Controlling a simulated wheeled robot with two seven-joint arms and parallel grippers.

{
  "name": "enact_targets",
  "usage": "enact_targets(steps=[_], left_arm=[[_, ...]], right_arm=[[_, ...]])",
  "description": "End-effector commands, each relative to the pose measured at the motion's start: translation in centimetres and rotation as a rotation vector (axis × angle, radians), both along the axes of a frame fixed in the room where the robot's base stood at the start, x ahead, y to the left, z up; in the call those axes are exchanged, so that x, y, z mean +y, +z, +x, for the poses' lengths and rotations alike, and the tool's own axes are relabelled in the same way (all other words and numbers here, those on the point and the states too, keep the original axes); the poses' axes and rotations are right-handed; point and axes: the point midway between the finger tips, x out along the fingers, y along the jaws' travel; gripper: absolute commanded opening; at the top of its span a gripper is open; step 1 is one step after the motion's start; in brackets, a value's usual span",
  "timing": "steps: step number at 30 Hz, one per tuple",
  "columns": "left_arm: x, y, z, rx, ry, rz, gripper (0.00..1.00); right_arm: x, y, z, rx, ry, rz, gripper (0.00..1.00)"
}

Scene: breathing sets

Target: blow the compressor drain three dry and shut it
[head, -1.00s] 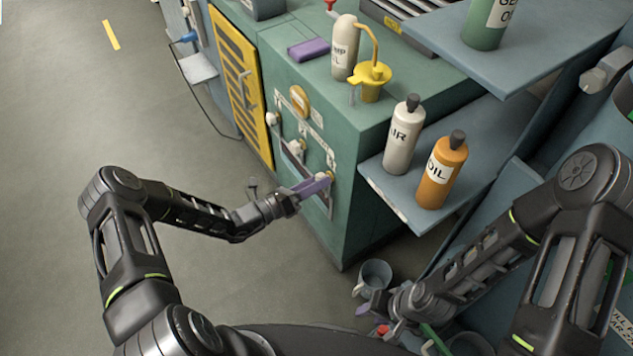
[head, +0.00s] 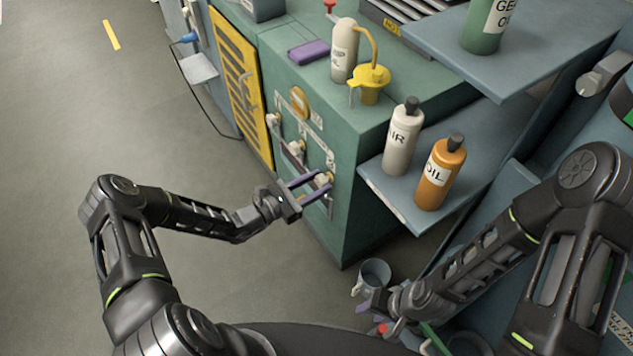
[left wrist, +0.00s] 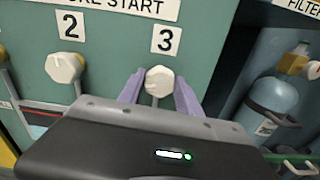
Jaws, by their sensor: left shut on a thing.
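The drain three knob (left wrist: 160,80), pale and faceted, sits under the "3" label on the green compressor cabinet (head: 350,150). My left gripper (head: 322,185) has its purple fingers on either side of this knob, which also shows in the head view (head: 325,178). In the left wrist view the left gripper's fingers (left wrist: 160,95) flank the knob, shut on it. The drain two knob (left wrist: 65,67) is to its left, clear of the fingers. My right gripper (head: 368,305) is low beside a grey cup (head: 375,272); its jaws are too small to judge.
A white AIR bottle (head: 403,138) and an orange OIL bottle (head: 440,172) stand on a shelf right of the cabinet. A white bottle (head: 344,50), yellow funnel (head: 369,84) and purple block (head: 309,51) are on the cabinet top. Floor left of the cabinet is open.

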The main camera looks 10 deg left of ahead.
Motion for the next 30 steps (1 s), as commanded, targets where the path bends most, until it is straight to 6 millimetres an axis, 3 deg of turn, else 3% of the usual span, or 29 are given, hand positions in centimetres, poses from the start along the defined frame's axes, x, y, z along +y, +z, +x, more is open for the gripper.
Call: enact_targets(steps=[30], left_arm=[[0.0, 0.0, -0.1, -0.678, 0.001, 0.685, 0.0]], right_arm=[[0.0, 2.9, 0.0, 0.0, -0.001, 0.0, 0.36]])
